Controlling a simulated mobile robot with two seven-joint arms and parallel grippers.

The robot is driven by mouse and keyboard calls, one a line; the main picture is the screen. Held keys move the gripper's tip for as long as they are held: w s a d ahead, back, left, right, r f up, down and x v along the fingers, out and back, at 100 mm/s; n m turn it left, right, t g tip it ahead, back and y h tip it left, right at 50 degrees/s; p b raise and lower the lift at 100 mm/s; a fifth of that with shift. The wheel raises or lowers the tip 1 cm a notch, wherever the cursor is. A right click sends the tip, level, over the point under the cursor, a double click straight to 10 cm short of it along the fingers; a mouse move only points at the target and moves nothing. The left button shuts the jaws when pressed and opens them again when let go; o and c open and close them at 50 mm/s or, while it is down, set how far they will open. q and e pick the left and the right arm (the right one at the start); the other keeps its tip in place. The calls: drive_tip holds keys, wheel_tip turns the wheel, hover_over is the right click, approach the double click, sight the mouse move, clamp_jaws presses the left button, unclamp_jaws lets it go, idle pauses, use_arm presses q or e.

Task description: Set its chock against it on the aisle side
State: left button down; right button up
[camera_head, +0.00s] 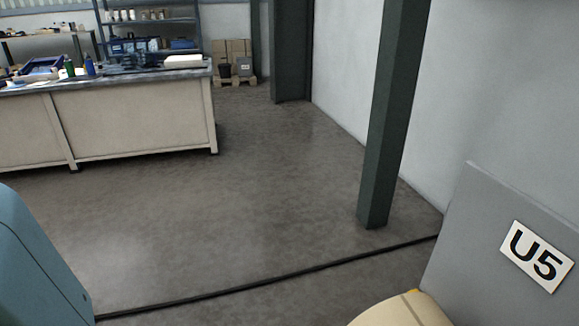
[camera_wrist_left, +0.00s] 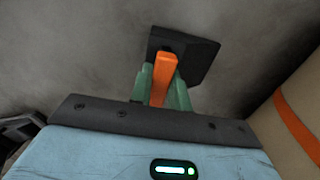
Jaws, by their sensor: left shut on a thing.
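The chock (camera_wrist_left: 199,53) is a dark block with an orange handle (camera_wrist_left: 165,68) in the left wrist view. My left gripper (camera_wrist_left: 162,92) has its green fingers shut around the handle, and the chock is over the grey floor. A tan roll (camera_wrist_left: 297,105) with an orange band stands at the right of that view, apart from the chock. In the head view a pale tan rounded thing (camera_head: 400,312), likely the roll, shows at the bottom right edge; most of it is cut off. My left gripper and the chock do not show in the head view. My right gripper is in neither view.
A grey panel with a "U5" sign (camera_head: 537,256) stands at the right. A dark green post (camera_head: 385,130) rises behind it. A long workbench (camera_head: 130,125) is at the back left. The floor (camera_head: 240,210) between is clear, crossed by a thin dark line (camera_head: 270,284).

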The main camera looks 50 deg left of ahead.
use_arm(q)
drive_tip(key=shift+w+d, duration=0.1)
drive_tip(key=shift+w, duration=0.2)
idle(0.5)
drive_tip(key=c, duration=1.3)
unclamp_jaws()
drive_tip(key=shift+o, duration=0.2)
drive_tip(key=shift+r, duration=0.3)
wheel_tip(320, 180, up, 6)
drive_tip(key=p, duration=0.4)
drive_tip(key=shift+r, duration=0.4)
drive_tip(key=shift+r+p, duration=0.25)
drive_tip(key=shift+p, duration=0.05)
